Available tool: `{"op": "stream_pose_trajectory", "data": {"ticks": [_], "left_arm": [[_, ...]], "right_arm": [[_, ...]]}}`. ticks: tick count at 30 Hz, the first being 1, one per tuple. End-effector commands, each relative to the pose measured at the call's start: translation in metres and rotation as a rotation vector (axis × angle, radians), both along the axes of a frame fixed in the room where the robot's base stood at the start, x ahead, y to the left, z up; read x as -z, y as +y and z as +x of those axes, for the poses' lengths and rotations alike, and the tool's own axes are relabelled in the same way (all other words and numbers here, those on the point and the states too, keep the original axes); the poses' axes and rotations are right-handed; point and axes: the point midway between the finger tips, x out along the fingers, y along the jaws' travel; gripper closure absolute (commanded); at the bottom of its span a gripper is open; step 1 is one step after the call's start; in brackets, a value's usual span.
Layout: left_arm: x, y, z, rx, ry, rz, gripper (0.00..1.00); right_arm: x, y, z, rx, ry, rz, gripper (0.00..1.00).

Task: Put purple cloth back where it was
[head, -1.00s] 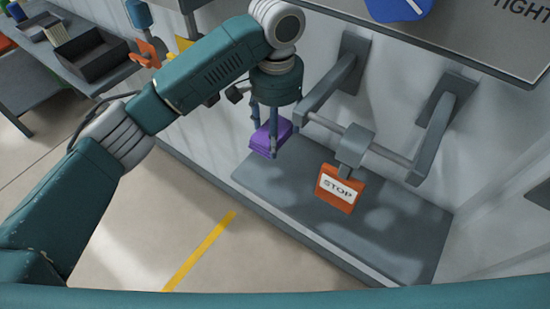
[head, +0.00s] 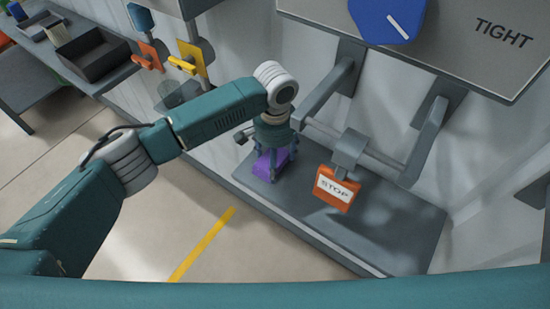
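The purple cloth (head: 264,164), a small folded block, is between the fingers of my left gripper (head: 273,168). The fingers are closed on its sides and point down. Gripper and cloth are at the far left end of the grey platform (head: 390,239) by the wall. I cannot tell whether the cloth touches the platform or hangs just above it. The fingers hide part of the cloth. My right gripper is not in view.
An orange STOP tag (head: 335,187) hangs from a clamp (head: 349,148) on a grey rail right of my gripper. A panel with a blue knob (head: 388,18) is above. Orange (head: 149,55) and yellow (head: 188,65) handles are on the wall. A black tray (head: 93,54) sits on a bench.

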Motion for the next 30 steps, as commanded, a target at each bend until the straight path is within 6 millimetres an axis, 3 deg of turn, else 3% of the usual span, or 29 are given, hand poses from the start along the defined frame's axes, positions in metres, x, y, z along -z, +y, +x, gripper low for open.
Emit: {"op": "stream_pose_trajectory", "data": {"ticks": [4,5,7,20,30], "left_arm": [[0.002,0.000,0.000,0.000,0.000,0.000,0.50],[0.002,0.000,0.000,0.000,0.000,0.000,0.24],[0.002,0.000,0.000,0.000,0.000,0.000,0.11],[-0.007,-0.001,0.001,0.000,-0.003,-0.003,0.11],[-0.073,-0.001,0.001,0.001,-0.005,-0.004,0.11]], "right_arm": [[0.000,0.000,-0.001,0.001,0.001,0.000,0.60],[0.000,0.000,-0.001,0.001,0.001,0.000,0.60],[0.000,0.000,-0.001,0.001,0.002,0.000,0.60],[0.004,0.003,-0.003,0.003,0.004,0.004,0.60],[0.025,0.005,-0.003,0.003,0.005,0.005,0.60]]}}
